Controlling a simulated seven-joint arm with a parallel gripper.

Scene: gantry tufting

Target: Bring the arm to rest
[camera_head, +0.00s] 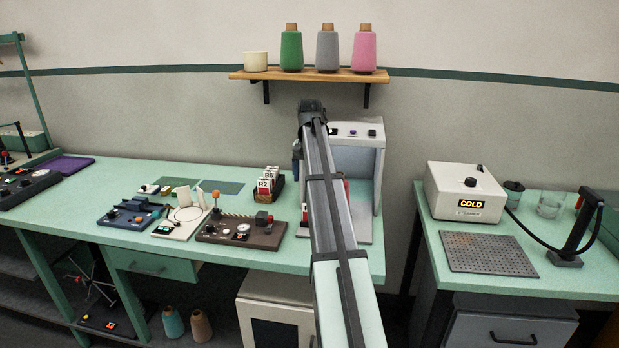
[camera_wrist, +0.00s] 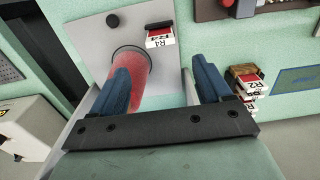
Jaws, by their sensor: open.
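My arm reaches over the green bench, and its far end is at the white open-fronted booth (camera_head: 366,160) in the head view. My gripper (camera_wrist: 166,82) shows in the wrist view with its two blue fingers spread apart and nothing clasped between them. A translucent red cylinder (camera_wrist: 131,65) stands on a grey plate (camera_wrist: 92,40) beyond the fingers, partly covered by the left finger. I cannot tell the gap between them. In the head view the arm hides most of the gripper.
A red-and-white tag (camera_wrist: 160,40) is beside the cylinder. A rack of tags (camera_head: 268,186) and a brown control box (camera_head: 240,230) stand left of the arm. A shelf (camera_head: 310,76) with yarn cones hangs above. A right-hand table holds a white COLD box (camera_head: 465,190).

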